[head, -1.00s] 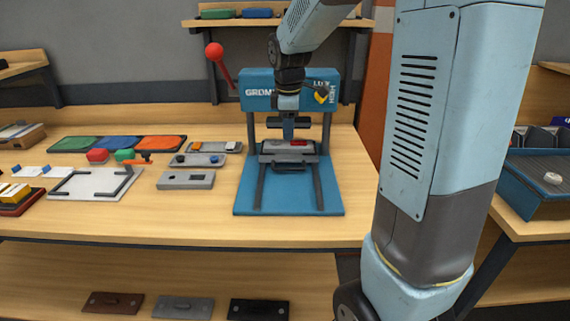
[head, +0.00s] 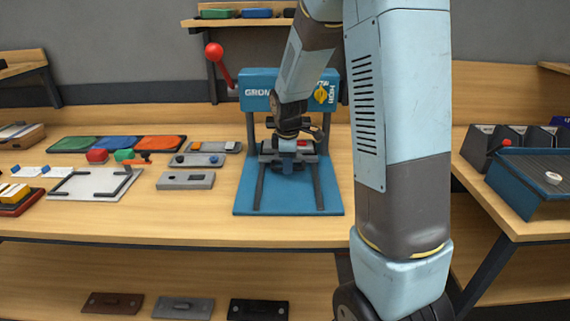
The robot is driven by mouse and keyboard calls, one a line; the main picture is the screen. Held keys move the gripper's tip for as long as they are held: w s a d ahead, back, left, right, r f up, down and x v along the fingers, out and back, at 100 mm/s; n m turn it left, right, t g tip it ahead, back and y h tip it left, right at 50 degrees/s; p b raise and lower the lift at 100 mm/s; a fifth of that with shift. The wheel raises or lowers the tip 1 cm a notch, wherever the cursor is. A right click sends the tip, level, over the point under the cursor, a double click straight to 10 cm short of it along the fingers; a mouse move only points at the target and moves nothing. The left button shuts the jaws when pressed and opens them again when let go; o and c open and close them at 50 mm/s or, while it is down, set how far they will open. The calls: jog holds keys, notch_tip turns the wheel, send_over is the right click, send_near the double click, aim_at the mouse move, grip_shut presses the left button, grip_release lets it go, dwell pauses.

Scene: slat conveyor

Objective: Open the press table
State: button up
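The blue press (head: 262,92) stands on the bench in the middle, with two dark rails (head: 259,188) running forward on its blue base (head: 242,205). The grey press table (head: 265,152) sits at the back of the rails, under the press head, with a red-marked part (head: 303,143) on top. My gripper (head: 290,164) is low at the front edge of the table. My wrist hides much of the table and the fingers, so I cannot tell whether they touch it or are open or shut.
A red-balled lever (head: 214,52) stands up at the press's left. Grey fixtures (head: 186,180), a white board with black bars (head: 85,183) and coloured trays (head: 120,143) lie to the left. The rails in front of the table look clear. A blue bin (head: 530,190) is at right.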

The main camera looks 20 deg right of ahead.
jog(key=shift+f, duration=0.3)
jog(key=shift+c, duration=0.2)
grip_shut()
dwell(0.3)
